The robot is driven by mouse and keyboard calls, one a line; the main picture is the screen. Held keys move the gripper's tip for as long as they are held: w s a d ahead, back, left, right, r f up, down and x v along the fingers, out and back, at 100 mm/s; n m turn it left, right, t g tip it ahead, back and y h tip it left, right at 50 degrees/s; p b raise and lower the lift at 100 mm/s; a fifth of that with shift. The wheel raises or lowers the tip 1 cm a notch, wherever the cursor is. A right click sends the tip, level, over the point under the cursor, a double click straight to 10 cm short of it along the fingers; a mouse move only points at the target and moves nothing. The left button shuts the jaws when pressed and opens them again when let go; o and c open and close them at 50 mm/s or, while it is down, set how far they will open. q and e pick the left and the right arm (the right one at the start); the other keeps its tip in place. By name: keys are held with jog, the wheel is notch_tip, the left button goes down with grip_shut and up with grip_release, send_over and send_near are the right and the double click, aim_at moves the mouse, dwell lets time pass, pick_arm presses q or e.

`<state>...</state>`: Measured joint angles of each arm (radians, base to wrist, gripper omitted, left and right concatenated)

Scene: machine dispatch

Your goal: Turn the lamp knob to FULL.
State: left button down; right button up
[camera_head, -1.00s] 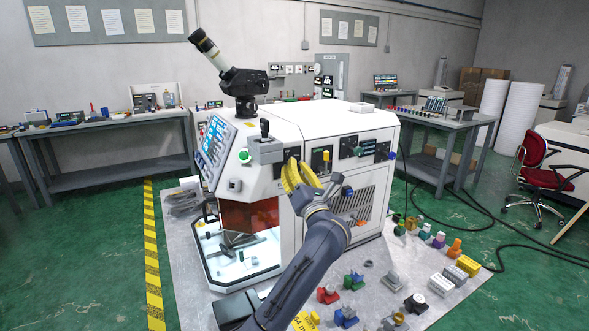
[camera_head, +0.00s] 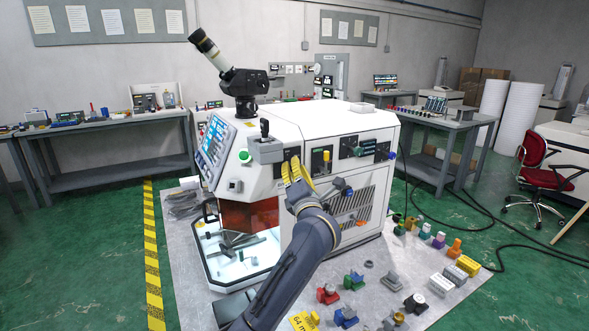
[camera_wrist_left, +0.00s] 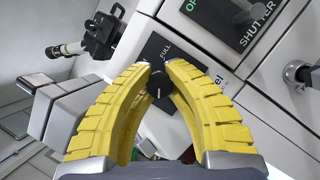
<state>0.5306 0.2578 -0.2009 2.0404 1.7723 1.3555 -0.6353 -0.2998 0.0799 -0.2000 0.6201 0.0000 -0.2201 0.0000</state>
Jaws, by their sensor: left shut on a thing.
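The lamp knob (camera_wrist_left: 160,88) is a small dark knob with a light pointer line, on a black plate (camera_wrist_left: 157,52) marked FULL. In the left wrist view the pointer line runs roughly up the picture, towards the side with the FULL lettering. My left gripper (camera_wrist_left: 160,73) has yellow ribbed fingers, with their tips closed on either side of the knob. In the head view the left gripper (camera_head: 292,166) is at the front of the white machine (camera_head: 345,125), and its fingers hide the knob. The right gripper is not in view.
A joystick box (camera_head: 265,148) stands just left of the gripper. The shutter panel (camera_wrist_left: 235,18) is close by, and another knob (camera_wrist_left: 300,73) sticks out at the right of the wrist view. Several coloured parts, including a red one (camera_head: 328,293), lie on the floor plate.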

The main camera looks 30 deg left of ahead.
pick_arm(q)
jog(key=shift+d, duration=0.1)
jog(key=c, duration=1.1)
grip_release()
jog(key=shift+c, duration=0.2)
jog(key=v, duration=1.2)
